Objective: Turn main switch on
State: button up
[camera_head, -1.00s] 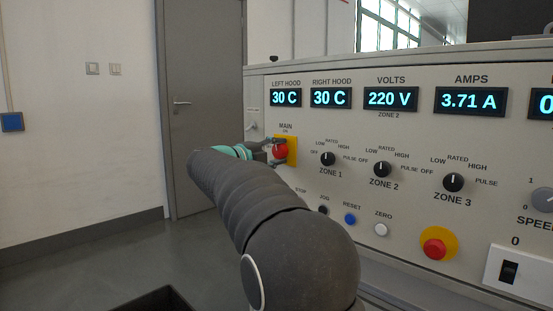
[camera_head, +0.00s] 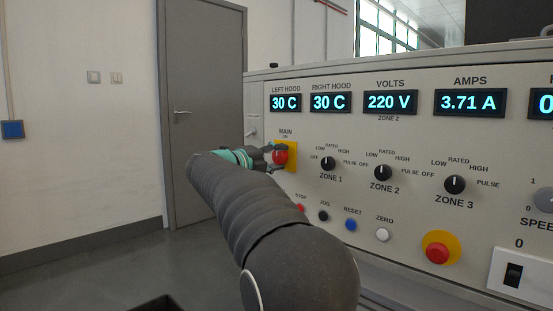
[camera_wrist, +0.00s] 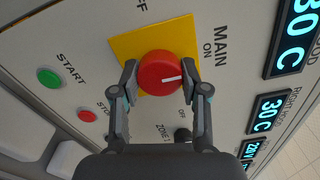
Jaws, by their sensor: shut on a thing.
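The main switch is a round red knob (camera_wrist: 165,72) on a yellow plate (camera_wrist: 125,46), under the MAIN label on the panel. In the wrist view its white mark points right, toward the ON label; the OFF lettering is at the top. My gripper (camera_wrist: 161,80) has one finger on each side of the knob and is shut on it. In the head view the red knob (camera_head: 280,157) shows at the panel's left end, with my gripper (camera_head: 274,155) reaching it from the left and partly hiding it.
The panel's displays are lit, with the volts display (camera_head: 390,102) reading 220 V. Zone knobs (camera_head: 383,172) and several push buttons sit right of and below the switch. A red button on a yellow disc (camera_head: 438,253) is lower right. Open floor and a grey door (camera_head: 205,110) are at left.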

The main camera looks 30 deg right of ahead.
jog(key=o, duration=1.1)
jog(key=shift+o, duration=0.2)
jog(key=shift+a, duration=0.1)
jog(key=v, duration=1.1)
jog(key=shift+s+a, duration=0.2)
jog(key=shift+a, duration=0.15)
